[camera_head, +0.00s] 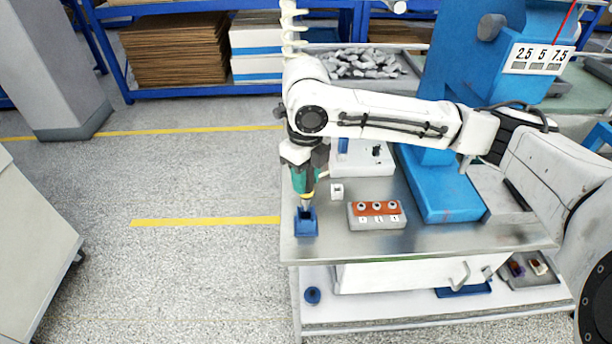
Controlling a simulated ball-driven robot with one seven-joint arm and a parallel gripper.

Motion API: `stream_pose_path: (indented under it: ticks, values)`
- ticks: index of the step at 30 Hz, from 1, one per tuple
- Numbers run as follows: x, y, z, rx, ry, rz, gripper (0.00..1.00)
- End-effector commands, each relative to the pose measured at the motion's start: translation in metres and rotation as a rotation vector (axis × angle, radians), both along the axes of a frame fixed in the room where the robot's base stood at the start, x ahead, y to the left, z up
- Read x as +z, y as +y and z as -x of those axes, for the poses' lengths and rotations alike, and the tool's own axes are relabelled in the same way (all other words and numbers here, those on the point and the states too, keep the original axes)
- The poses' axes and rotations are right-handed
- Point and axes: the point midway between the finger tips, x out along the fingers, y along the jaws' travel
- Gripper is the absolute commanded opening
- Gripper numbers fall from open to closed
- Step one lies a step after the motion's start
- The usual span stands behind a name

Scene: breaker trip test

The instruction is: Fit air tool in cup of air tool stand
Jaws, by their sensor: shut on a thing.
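My gripper (298,160) is shut on the air tool (304,180), a green-bodied tool with a yellow band and a narrow metal tip pointing down. The tool hangs roughly upright above the front left of the metal table. Its tip is at the air tool stand (306,224), a small blue block with a dark cup opening on top. The tip appears to be at or just over the cup; I cannot tell whether it is inside. My gripper's fingers are partly hidden by its own body.
A grey block with an orange plate (377,209) stands right of the stand, with a small white cube (337,191) behind. A white device (363,158) and a large blue press (440,185) stand farther back and right. The metal table (420,238) is clear along its front edge.

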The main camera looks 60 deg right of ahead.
Motion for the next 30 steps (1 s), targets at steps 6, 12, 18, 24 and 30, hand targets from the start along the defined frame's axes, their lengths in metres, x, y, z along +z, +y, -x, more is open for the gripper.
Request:
stream_pose_path:
  ticks: [6,12,18,24,30]
  values:
    - [-0.003,0.0,0.0,0.0,0.0,0.0,0.0]
    - [-0.008,0.0,0.0,0.0,0.0,0.0,0.0]
    - [-0.012,0.0,0.0,0.0,0.0,0.0,0.0]
    - [-0.017,0.0,0.0,0.0,0.0,0.0,0.0]
    - [-0.021,0.0,0.0,0.0,0.0,0.0,0.0]
